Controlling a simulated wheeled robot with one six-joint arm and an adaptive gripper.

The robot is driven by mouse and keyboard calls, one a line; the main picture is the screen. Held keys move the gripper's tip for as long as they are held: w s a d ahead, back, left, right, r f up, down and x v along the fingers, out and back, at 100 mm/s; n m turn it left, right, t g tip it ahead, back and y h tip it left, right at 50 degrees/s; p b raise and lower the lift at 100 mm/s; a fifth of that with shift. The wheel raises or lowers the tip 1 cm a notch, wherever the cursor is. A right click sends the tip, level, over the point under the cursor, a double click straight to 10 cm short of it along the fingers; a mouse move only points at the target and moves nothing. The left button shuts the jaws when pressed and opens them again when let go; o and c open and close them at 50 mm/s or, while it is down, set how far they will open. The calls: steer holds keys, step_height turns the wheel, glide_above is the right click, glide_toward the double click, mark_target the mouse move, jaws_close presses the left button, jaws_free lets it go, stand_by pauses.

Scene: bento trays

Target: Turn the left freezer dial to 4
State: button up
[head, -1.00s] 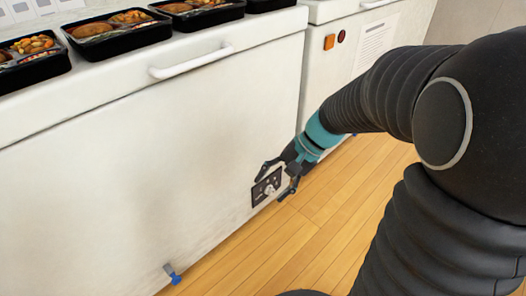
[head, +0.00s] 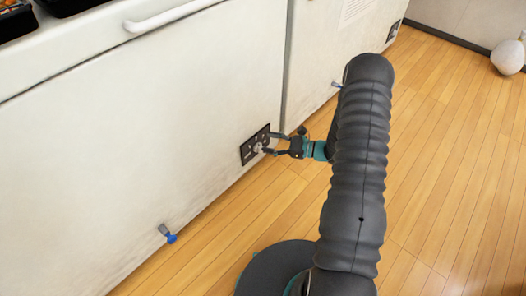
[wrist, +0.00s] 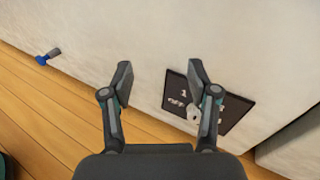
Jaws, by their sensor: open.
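The left freezer (head: 130,130) is a large white chest. Its dial panel (head: 247,153) is a dark plate low on the front near the right edge, with a pale round dial (head: 258,148). My gripper (head: 267,143) is open in front of the panel, its fingers pointing at it. In the wrist view the gripper (wrist: 160,75) has bare freezer front between its fingertips. The panel (wrist: 236,108) lies behind the right finger, and the pale dial (wrist: 193,113) shows just left of that finger. The dial's setting is not readable.
A blue-tipped drain spout (head: 168,235) sticks out low on the freezer, left of the panel. A second freezer (head: 315,50) stands to the right with its own dark panel (head: 393,30).

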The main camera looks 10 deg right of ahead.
mark_target(259, 148)
steer(key=s+d+f+m+t+h, duration=0.1)
steer(key=d+f+m+t+h, duration=0.2)
steer(key=f, duration=0.5)
steer(key=d+f+m+t+h, duration=0.1)
steer(key=d+f+m+t, duration=0.4)
steer(key=f, duration=0.4)
steer(key=w+a+g, duration=0.1)
steer(key=w+a, duration=0.8)
steer(key=w, duration=0.2)
steer(key=shift+r+m, duration=0.15)
steer(key=shift+m, duration=0.15)
steer(key=shift+a, duration=0.1)
steer(key=shift+c, duration=0.3)
jaws_close()
steer(key=shift+w+r, duration=0.1)
steer(key=shift+w, duration=0.05)
